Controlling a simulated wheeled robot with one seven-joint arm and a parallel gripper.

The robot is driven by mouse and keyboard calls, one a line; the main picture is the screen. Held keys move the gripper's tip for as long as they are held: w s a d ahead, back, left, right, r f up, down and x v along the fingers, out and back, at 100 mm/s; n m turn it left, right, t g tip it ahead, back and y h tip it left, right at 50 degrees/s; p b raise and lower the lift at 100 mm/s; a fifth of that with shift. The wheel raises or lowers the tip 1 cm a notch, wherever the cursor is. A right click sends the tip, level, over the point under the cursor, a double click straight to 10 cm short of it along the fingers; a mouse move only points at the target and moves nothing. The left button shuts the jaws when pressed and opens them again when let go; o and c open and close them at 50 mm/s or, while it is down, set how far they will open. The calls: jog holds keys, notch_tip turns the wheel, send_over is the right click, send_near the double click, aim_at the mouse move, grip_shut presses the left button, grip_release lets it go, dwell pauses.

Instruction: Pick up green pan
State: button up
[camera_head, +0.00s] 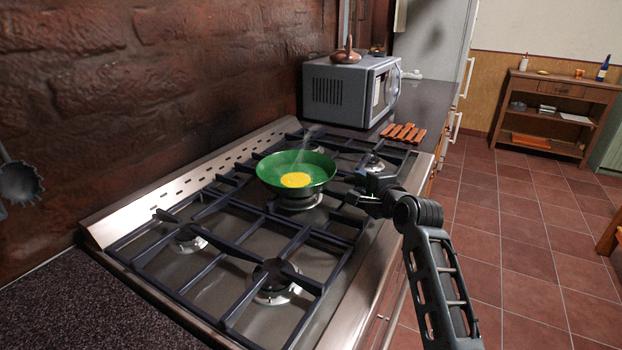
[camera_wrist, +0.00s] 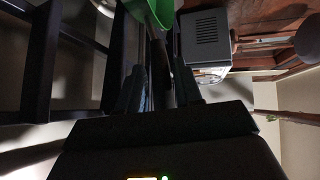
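In the wrist view, the green pan (camera_wrist: 185,70) shows at the top. The dark handle (camera_wrist: 157,62) runs between the two fingers of my gripper (camera_wrist: 165,45). I cannot tell whether the fingers press on the handle or stand just apart from it.
Dark grates (camera_head: 240,247) cover the stove around the pan. A microwave (camera_head: 345,90) stands behind it, with reddish-brown strips (camera_head: 403,132) on the counter at its right. A brick wall (camera_head: 150,90) rises at the left. Open tiled floor (camera_head: 510,230) lies at the right.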

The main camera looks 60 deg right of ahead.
grip_shut()
dwell(0.9)
jog(key=shift+r, duration=0.1)
